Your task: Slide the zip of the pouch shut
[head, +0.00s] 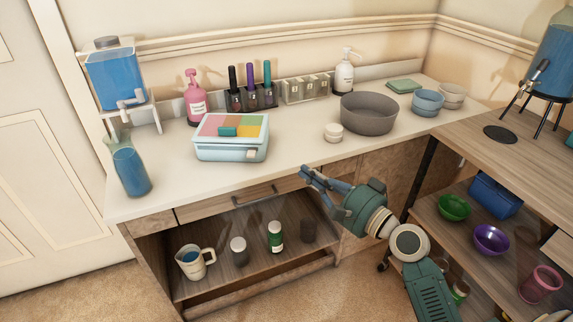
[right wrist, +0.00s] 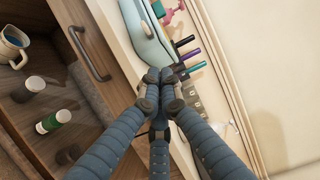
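The pouch (head: 222,151) is a light blue, box-like case with a multicoloured patterned top, lying on the white counter. A small teal piece (head: 228,132) lies on its top. A small pale tab (head: 251,154), perhaps the zip pull, shows at its front right. How far the zip is closed cannot be made out. My right gripper (head: 308,175) is in front of the counter edge, right of and apart from the pouch. In the right wrist view its fingertips (right wrist: 159,76) are together with nothing seen between them, and the pouch (right wrist: 152,42) is just beyond. My left gripper is out of view.
Behind the pouch stand a pink pump bottle (head: 195,100) and a rack of bottles (head: 252,97). A grey bowl (head: 368,113) and small white jar (head: 333,132) stand to its right. A blue-filled vase (head: 131,170) stands left. A drawer handle (head: 255,196) juts out below the counter.

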